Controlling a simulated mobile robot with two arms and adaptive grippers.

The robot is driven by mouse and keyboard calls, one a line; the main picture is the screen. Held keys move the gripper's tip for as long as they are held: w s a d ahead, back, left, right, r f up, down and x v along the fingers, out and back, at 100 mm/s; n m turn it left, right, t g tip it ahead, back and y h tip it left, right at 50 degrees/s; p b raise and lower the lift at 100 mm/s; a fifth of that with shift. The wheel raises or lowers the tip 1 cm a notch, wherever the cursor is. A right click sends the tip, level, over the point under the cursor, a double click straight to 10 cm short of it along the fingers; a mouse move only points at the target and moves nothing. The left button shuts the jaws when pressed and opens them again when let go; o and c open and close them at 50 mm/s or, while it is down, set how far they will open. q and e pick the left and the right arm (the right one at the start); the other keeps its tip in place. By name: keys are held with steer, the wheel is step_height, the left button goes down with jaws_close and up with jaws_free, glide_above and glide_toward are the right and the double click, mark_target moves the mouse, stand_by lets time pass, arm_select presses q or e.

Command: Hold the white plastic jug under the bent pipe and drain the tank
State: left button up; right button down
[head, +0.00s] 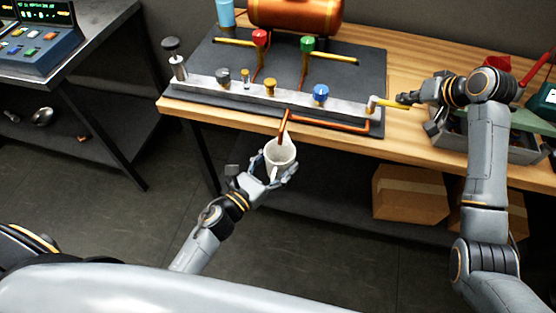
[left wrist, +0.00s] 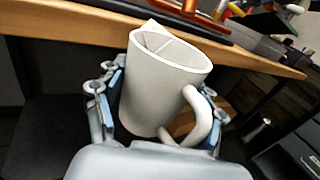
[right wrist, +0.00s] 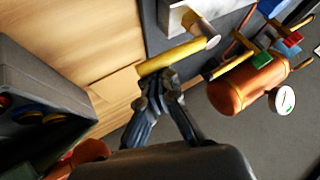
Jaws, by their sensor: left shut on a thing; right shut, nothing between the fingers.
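The white plastic jug (head: 281,160) is held upright, slightly tilted, below the copper bent pipe (head: 285,124) at the bench's front edge. My left gripper (head: 268,178) is shut around the jug's body, which also shows in the left wrist view (left wrist: 160,90) with its handle at the right. A pale strip shows between pipe and jug; I cannot tell whether it is liquid or the jug's lip. The copper tank (head: 296,14) is at the back. My right gripper (head: 408,99) is shut and empty at the yellow lever (right wrist: 172,57), close against it; contact is unclear.
A grey manifold bar (head: 225,87) with several coloured knobs lies on a dark mat (head: 215,58). A grey bin (head: 515,150) of parts stands at the right. Cardboard boxes (head: 410,195) sit under the bench. The floor left of the bench is clear.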

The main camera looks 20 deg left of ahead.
steer(key=shift+s, duration=0.1)
steer(key=shift+s, duration=0.55)
steer(key=shift+s, duration=0.6)
steer(key=shift+s, duration=0.6)
steer(key=shift+a, duration=0.1)
